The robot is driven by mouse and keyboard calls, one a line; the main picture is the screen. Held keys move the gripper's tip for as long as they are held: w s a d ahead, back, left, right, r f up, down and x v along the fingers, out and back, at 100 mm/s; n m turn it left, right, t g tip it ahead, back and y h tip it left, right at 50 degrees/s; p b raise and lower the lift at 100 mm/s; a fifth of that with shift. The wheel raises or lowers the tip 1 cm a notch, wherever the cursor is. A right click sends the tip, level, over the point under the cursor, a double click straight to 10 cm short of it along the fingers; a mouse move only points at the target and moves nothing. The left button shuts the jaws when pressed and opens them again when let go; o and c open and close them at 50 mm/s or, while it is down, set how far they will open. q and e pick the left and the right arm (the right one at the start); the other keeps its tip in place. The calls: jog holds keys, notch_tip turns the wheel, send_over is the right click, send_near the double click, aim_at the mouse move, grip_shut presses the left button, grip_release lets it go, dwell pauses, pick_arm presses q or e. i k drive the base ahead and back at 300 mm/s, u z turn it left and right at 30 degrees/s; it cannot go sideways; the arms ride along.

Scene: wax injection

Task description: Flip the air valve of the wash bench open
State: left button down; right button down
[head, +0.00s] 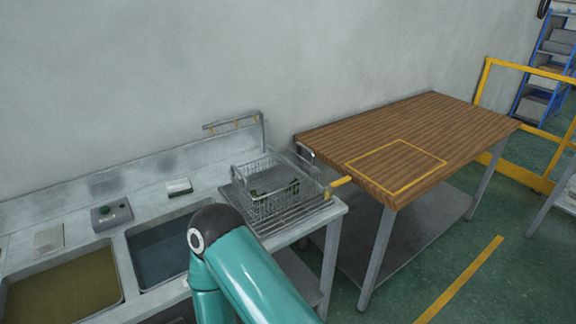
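The wash bench (75,189) runs along the wall from the left to the middle of the head view. At its right end sits a small brass fitting with a yellow lever (341,182), which looks like the air valve. The lever sticks out to the right past the bench corner, towards the wooden table. A teal link of one of my arms rises from the bottom middle, in front of the bench and left of the lever, apart from it in the picture. Neither gripper is in view.
A wire basket (255,206) with dark green pieces stands on the bench's drain rack, beneath a pipe with brass nozzles (235,124). Two basins (62,288) (160,250) lie left of it. A wooden table (440,125) stands close right, leaving a narrow gap.

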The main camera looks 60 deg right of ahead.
aim_at(333, 185)
jog(key=z, duration=0.5)
jog(key=i, duration=0.1)
jog(key=u, duration=0.8)
jog(key=k, duration=1.3)
jog(key=z, duration=1.35)
jog(key=i, duration=1)
